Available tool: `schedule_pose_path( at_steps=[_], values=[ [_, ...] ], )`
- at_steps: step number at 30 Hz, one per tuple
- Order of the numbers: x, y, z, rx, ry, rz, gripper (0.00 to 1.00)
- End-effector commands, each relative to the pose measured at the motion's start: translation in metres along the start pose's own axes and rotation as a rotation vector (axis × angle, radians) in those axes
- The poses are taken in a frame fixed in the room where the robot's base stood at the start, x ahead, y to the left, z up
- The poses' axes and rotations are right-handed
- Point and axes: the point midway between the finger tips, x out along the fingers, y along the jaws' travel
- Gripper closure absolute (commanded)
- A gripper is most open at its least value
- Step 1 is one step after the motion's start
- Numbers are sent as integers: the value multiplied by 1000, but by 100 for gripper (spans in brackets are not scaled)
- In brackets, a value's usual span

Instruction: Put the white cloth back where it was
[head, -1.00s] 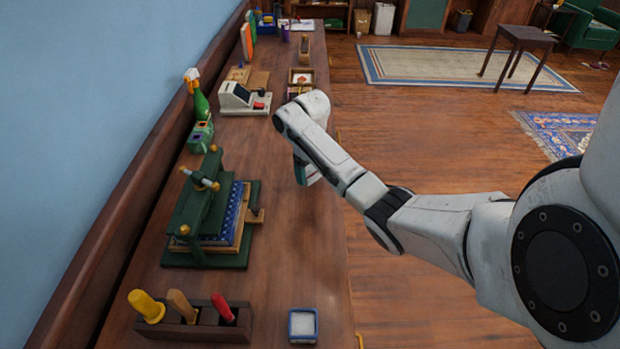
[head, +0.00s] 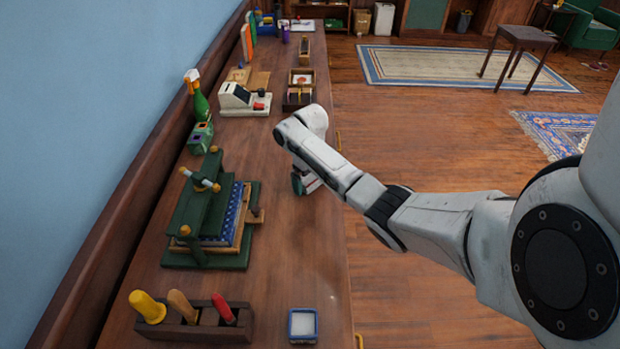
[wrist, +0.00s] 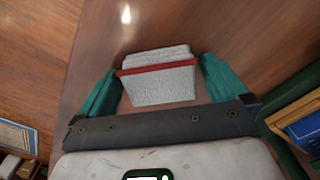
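The white cloth (wrist: 160,84) is a folded, thick pad with a red band, seen in the wrist view between the two green fingers of my gripper (wrist: 160,82). Both fingers appear to touch its sides, so the gripper is shut on it. In the head view my gripper (head: 306,181) points down over the right part of the long wooden counter (head: 290,245). Only a small white and red piece of the cloth shows there beside a green finger. I cannot tell whether the cloth touches the counter.
A green press (head: 205,215) with a blue patterned item stands left of my gripper. Nearer are a tool rack (head: 195,327) with several handles and a blue-rimmed dish (head: 303,325). Farther along are a white machine (head: 243,99) and a wooden box (head: 299,97). Bare counter lies around the dish.

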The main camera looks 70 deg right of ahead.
Motion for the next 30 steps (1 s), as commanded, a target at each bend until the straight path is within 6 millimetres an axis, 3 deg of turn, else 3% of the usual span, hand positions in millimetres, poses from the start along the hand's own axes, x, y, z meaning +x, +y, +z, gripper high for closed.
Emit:
schedule_pose_path(
  at_steps=[6,11,24,30],
  values=[
    [-2,0,0,0,0,1,0],
    [-16,0,-1,-1,3,0,0],
    [-99,0,-1,-1,4,0,0],
    [-119,0,-1,0,1,0,0]
  ],
)
